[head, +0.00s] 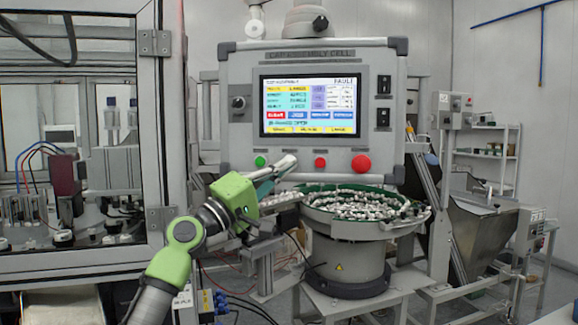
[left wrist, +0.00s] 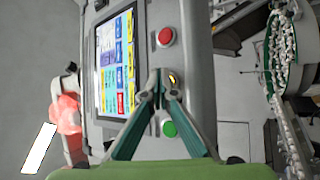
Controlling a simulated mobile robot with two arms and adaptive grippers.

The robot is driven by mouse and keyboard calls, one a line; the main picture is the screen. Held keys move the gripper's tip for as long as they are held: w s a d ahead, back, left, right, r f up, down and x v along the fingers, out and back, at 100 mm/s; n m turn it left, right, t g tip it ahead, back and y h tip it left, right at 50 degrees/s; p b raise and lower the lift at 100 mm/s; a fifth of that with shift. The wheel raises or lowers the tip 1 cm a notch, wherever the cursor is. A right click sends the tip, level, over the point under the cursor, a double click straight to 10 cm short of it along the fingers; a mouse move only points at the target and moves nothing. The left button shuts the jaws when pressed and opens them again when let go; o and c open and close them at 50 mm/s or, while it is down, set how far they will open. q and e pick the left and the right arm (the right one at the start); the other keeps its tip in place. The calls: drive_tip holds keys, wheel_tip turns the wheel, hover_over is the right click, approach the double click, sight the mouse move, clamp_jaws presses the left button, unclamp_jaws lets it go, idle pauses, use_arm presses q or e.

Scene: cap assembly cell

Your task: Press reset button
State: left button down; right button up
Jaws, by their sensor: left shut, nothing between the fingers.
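The control panel (head: 235,135) has a row of buttons under its screen. A green button (head: 260,161) and a red button (head: 320,163) show, with a larger red knob (head: 361,163) to the right. Button labels are unreadable. My right gripper is not in view.
The screen (head: 308,105) reads FAULT at its top right. A bowl feeder (head: 345,255) full of small parts stands just below the panel, close to my left gripper. A framed glass enclosure (head: 150,120) stands at left.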

use_arm(q)
drive_tip(key=shift+s, duration=0.1)
idle(0.6)
drive_tip(key=shift+s+a+p, duration=0.1)
drive_tip(key=shift+s+p, duration=0.2)
drive_tip(key=shift+s, duration=0.05)
drive_tip(key=s+a+p, duration=0.1)
drive_tip(key=s+p, duration=0.3)
drive_tip(key=s, duration=0.2)
idle(0.7)
